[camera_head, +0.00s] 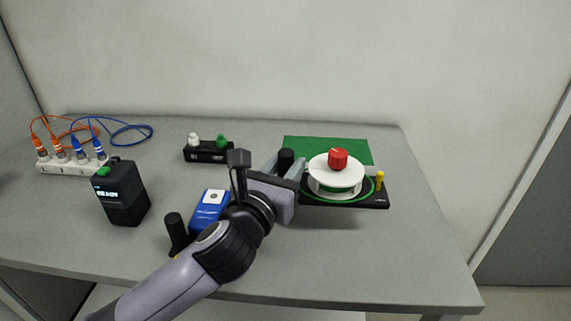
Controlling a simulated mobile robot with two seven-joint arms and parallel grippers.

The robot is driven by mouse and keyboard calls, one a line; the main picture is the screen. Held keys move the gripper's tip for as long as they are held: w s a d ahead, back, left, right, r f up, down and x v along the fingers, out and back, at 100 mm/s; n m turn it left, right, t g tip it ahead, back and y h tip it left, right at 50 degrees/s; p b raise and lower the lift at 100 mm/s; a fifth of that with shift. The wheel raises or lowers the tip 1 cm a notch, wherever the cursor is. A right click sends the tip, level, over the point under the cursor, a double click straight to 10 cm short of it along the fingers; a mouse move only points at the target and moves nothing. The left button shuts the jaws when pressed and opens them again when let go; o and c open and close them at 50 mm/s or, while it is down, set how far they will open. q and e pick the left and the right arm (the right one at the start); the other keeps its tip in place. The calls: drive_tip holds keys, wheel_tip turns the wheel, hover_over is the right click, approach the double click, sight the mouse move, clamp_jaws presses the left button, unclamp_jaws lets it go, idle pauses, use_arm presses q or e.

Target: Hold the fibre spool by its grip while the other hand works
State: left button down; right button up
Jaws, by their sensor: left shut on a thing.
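The fibre spool (334,178) is a white reel with a red knob (338,159) on top and green fibre around its lower part. It sits on a black base (351,201) with a yellow peg (379,181) at the right end. A black upright grip (286,160) stands at the left end of the base. My left gripper (282,168) is shut on this grip, its fingers on either side of it. The grip's lower part is hidden behind the gripper. My right gripper is out of view.
A green mat (354,149) lies behind the spool. A blue device (209,210) and a black cylinder (176,230) stand beside my left arm. A black meter (121,196), a black holder (207,151) and a connector strip (72,166) are further left. The table's right side is clear.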

use_arm(q)
drive_tip(key=shift+f+b, duration=0.75)
drive_tip(key=shift+f, duration=0.65)
drive_tip(key=shift+f+b, duration=1.15)
drive_tip(key=shift+f, duration=0.9)
